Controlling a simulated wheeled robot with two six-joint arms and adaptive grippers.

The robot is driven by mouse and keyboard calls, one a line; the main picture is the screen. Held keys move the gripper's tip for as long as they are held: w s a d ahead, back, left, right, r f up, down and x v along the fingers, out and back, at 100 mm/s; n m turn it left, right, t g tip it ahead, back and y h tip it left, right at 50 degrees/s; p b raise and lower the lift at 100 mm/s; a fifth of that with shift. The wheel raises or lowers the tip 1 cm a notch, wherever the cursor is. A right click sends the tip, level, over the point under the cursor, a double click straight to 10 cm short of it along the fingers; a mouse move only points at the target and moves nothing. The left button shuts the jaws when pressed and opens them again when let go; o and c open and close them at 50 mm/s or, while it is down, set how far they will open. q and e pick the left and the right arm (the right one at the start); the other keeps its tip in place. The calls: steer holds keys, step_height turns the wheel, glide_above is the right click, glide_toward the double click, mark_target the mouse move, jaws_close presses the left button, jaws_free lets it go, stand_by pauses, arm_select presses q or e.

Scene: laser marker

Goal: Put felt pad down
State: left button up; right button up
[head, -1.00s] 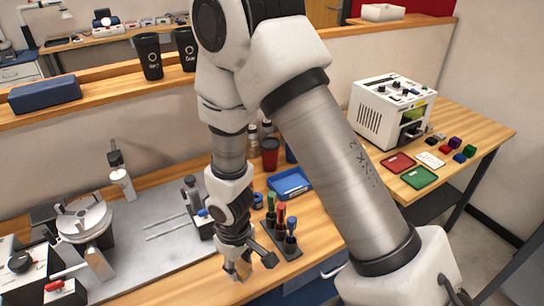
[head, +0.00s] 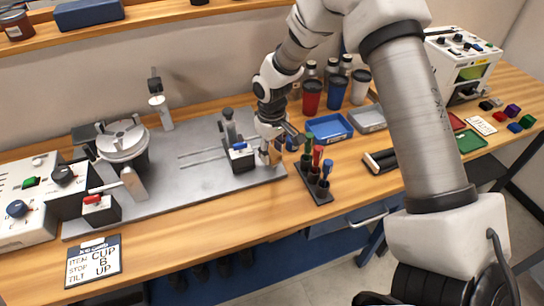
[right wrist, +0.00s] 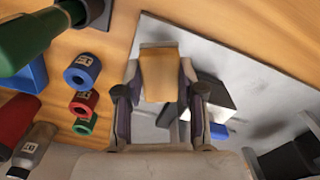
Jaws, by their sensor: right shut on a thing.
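The felt pad (right wrist: 160,75) is a tan block with a grey far edge in the right wrist view. My right gripper (right wrist: 160,92) is shut on it, with one finger on each side. In the head view the tan pad (head: 276,156) shows small under the right gripper (head: 274,150), at the right end of the grey metal plate (head: 205,180). The gripper is just right of a black block with a blue-and-white top (head: 241,158). I cannot tell whether the pad touches the surface below. My left gripper is not in view.
A rack with green, red and blue handled tools (head: 316,185) stands close right of the gripper. A blue tray (head: 330,129) and tumblers are behind.

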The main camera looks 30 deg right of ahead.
mark_target(272, 160)
steer(key=shift+w+d+f, duration=0.1)
steer(key=shift+f, duration=1.75)
steer(key=shift+f, duration=0.1)
steer(key=o, duration=1)
step_height(272, 160, up, 12)
steer(key=shift+r+b, duration=0.2)
steer(key=shift+b, duration=0.1)
steer(key=shift+f, duration=0.1)
